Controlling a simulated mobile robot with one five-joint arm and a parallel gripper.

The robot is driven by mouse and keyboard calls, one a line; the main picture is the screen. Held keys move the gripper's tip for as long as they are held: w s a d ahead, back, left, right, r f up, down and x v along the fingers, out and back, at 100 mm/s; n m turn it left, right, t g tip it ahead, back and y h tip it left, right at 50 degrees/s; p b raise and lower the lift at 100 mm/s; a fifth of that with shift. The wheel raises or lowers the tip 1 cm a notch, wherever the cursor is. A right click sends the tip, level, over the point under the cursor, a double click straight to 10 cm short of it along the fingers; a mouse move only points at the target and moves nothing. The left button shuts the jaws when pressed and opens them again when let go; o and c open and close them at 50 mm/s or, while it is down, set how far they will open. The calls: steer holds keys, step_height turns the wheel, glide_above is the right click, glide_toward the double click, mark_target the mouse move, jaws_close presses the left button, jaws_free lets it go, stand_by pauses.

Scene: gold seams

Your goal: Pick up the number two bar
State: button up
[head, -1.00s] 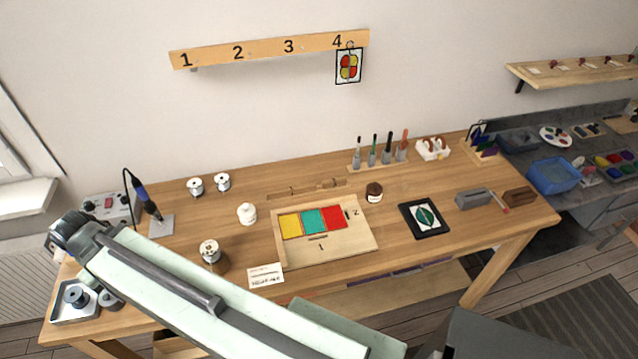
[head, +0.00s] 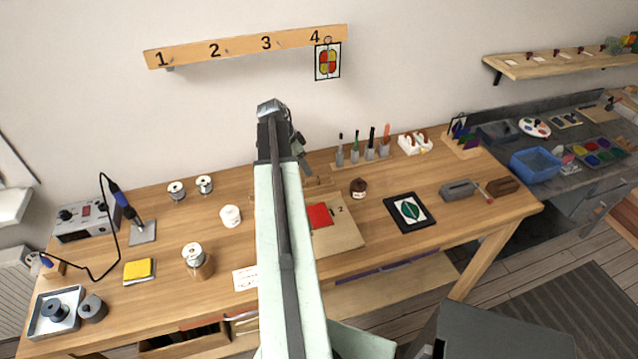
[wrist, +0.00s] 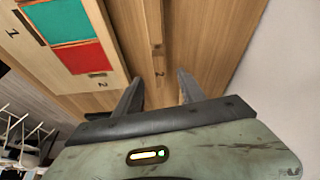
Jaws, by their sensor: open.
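The number two bar (wrist: 154,28) looks like a narrow pale wooden strip near the top middle of the wrist view. A "2" is marked near its lower end. My gripper (wrist: 160,77) is open, with one dark finger on each side of the strip's line. The fingers look apart from it; the height between them is hard to judge. In the head view, part of the wooden strip (head: 318,182) shows behind the board, while my arm covers the rest and most of the gripper.
The wooden board (head: 340,236) with coloured panels lies beside the strip; it also shows in the wrist view (wrist: 112,60). A white jar (head: 230,215) stands left of my arm.

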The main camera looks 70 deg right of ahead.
mark_target(324, 177)
steer(key=shift+m+g, duration=0.3)
steer(key=shift+m, duration=0.5)
steer(key=s, duration=0.1)
steer(key=s+d, duration=0.2)
steer(key=shift+s+d, duration=0.25)
steer(key=shift+s, duration=0.15)
steer(key=shift+b+x, duration=1.1)
steer(key=b+x, duration=0.1)
steer(key=x, duration=0.1)
steer(key=b+x, duration=0.4)
steer(key=shift+w, duration=0.4)
steer(key=shift+r, duration=0.15)
jaws_close()
